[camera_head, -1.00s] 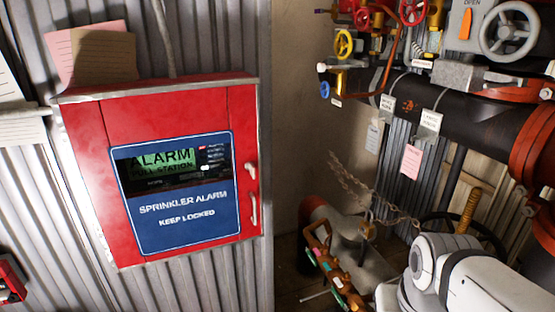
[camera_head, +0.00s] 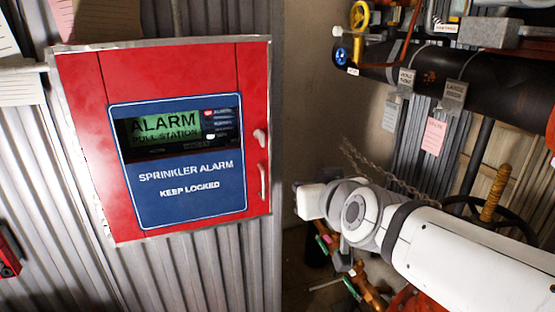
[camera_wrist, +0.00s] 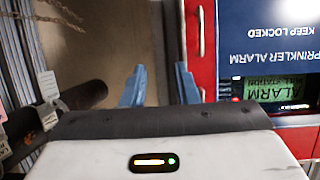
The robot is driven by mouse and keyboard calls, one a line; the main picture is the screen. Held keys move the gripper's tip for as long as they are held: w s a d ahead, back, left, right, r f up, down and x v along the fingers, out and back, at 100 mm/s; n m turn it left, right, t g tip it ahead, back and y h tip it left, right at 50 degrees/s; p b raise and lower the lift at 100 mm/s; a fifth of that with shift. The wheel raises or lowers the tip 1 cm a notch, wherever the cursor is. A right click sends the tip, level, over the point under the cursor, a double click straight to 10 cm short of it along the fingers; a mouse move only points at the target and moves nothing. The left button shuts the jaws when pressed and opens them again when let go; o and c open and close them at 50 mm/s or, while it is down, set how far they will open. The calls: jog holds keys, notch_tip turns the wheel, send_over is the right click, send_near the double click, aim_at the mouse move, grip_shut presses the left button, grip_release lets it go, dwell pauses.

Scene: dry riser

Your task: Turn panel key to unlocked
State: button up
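The red alarm panel (camera_head: 88,130) hangs on the corrugated wall at the left of the head view, its door shut. A small light-coloured key or lock piece (camera_head: 259,138) sits at the door's right edge. A pale upright handle (camera_head: 263,182) is below it. The wrist view shows the panel upside down at right, with the handle (camera_wrist: 201,35) near its edge. My gripper (camera_wrist: 160,80) has two blue fingers apart with nothing between them, left of the panel's edge and not touching the handle. In the head view my fingers cannot be made out.
A black pipe (camera_head: 440,80) with hanging tags crosses the right side. A chain (camera_head: 375,165), a handwheel (camera_head: 510,235) and a yellow valve wheel (camera_head: 360,15) are also there. Bare wall (camera_head: 310,90) lies between panel and pipe. A red box (camera_head: 5,250) is at lower left.

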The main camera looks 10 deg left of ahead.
aim_at(263, 140)
jog(key=a+r+t+y+b, duration=0.2)
jog(key=a+r+t+y, duration=0.1)
jog(key=a+r, duration=0.35)
jog(key=shift+n, duration=0.4)
jog(key=x, duration=0.7)
jog(key=shift+a+f, duration=0.2)
jog(key=shift+a, duration=0.05)
jog(key=shift+s, duration=0.1)
jog(key=shift+c, duration=0.6)
